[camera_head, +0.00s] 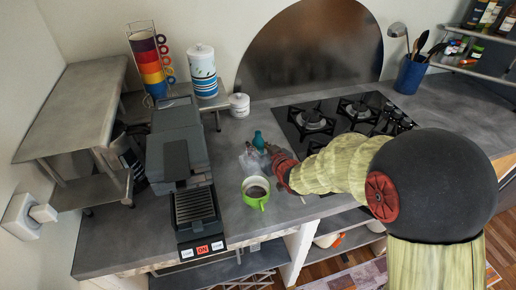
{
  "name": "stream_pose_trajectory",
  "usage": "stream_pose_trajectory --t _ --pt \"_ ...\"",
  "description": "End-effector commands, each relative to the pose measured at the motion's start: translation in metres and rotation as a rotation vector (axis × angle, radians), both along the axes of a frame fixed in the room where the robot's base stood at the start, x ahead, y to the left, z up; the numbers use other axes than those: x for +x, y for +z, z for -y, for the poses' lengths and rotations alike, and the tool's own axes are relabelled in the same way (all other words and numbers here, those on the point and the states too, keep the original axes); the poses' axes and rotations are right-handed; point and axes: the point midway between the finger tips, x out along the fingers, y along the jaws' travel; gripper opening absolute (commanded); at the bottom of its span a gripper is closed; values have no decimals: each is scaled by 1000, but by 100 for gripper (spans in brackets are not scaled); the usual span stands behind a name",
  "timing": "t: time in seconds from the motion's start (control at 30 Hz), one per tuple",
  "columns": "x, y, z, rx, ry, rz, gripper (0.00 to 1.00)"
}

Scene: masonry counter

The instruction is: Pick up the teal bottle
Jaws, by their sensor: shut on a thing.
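The teal bottle (259,141) stands on the grey counter between the coffee machine and the stove, next to a clear crumpled-looking object (248,161). My gripper (268,150) is at the bottle's right side, at the end of my arm reaching in from the right. Its jaws are shut on the teal bottle. The bottle's lower part is partly hidden by the gripper, and I cannot tell whether its base touches the counter.
A green cup (264,201) with dark contents stands just in front. A dark coffee machine (177,150) is to the left, a black gas stove (318,122) to the right. A small white jar (240,107) and a striped canister (203,74) stand behind.

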Motion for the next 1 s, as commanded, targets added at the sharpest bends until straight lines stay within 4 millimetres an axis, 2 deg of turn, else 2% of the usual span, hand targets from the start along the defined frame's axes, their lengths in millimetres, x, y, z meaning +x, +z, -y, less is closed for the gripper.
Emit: stream_pose_trajectory --t 0.3,0.63,0.77,0.9,1.0 --pt "0 0 0 0 0 1 2" --pt "0 5 0 0 0 2 2" --pt "1 17 0 1 1 4 2" --pt "1 37 0 1 -1 4 2" --pt "-14 54 4 1 0 4 2"
